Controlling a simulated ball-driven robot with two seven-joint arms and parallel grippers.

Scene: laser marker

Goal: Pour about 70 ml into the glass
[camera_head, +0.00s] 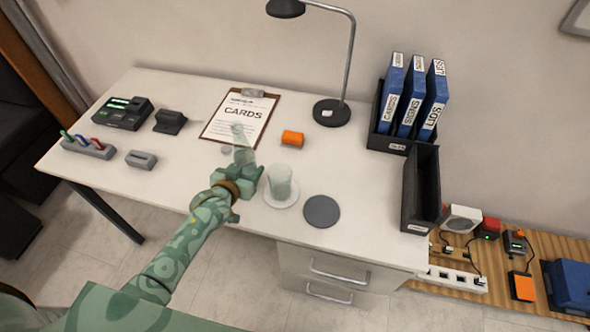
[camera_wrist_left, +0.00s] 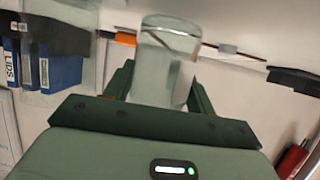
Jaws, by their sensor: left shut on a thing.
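My left gripper (camera_head: 247,174) is shut on a clear vessel (camera_head: 242,143), just left of the glass (camera_head: 280,181) and in front of the clipboard. In the left wrist view the clear vessel (camera_wrist_left: 166,62) stands between the two green fingers (camera_wrist_left: 160,92). Its lower part looks pale and cloudy; I cannot tell how much liquid it holds. The glass stands upright on a round white saucer or coaster (camera_head: 283,204) near the desk's front edge. It looks pale green; its fill level is unclear. My right gripper is in neither view.
A grey disc (camera_head: 321,211) lies right of the glass, and an orange block (camera_head: 292,139) lies behind it. The clipboard (camera_head: 222,134), desk lamp (camera_head: 332,112), binder holder (camera_head: 388,143) and an open black box (camera_head: 422,188) stand around. Small devices (camera_head: 122,113) occupy the left side.

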